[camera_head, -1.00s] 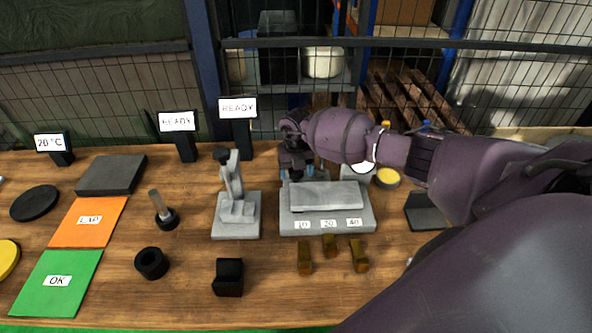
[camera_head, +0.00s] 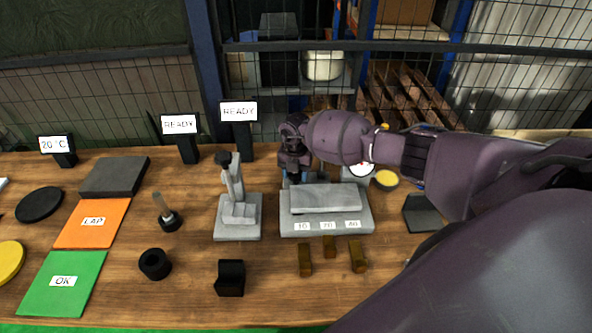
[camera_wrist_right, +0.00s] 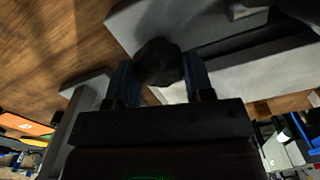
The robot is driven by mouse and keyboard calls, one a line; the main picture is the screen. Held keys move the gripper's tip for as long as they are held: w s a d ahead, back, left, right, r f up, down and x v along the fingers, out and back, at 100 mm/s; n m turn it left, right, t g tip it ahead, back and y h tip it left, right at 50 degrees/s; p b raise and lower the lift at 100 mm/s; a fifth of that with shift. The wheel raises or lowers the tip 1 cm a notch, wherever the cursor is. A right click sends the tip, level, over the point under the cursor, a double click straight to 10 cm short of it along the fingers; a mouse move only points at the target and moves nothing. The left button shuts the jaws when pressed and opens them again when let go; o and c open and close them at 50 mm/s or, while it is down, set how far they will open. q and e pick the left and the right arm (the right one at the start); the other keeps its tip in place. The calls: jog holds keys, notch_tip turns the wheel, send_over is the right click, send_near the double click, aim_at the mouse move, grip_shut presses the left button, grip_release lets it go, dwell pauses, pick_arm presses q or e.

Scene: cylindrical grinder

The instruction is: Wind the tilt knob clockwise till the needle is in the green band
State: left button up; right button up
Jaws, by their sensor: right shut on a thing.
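My right gripper (camera_head: 294,179) points down at the back left of a grey grinder-like fixture (camera_head: 340,225). In the right wrist view its two blue fingers (camera_wrist_right: 162,82) are closed on the sides of a dark round knob (camera_wrist_right: 158,62). The knob is hidden behind the hand in the head view. A white-faced dial (camera_head: 362,169) shows partly under my right forearm, behind the fixture. Its needle and any green band are too small and covered to read. My left gripper is not in view.
A small grey stand (camera_head: 238,215) with a black knob is left of the fixture. A yellow-topped round piece (camera_head: 386,179) and a dark plate (camera_head: 424,213) are to the right, near my arm.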

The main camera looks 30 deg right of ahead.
dwell(0.3)
jog(key=o, duration=0.9)
jog(key=shift+o, duration=0.2)
notch_tip(320, 180, up, 11)
jog(key=shift+f, duration=0.1)
dwell(0.3)
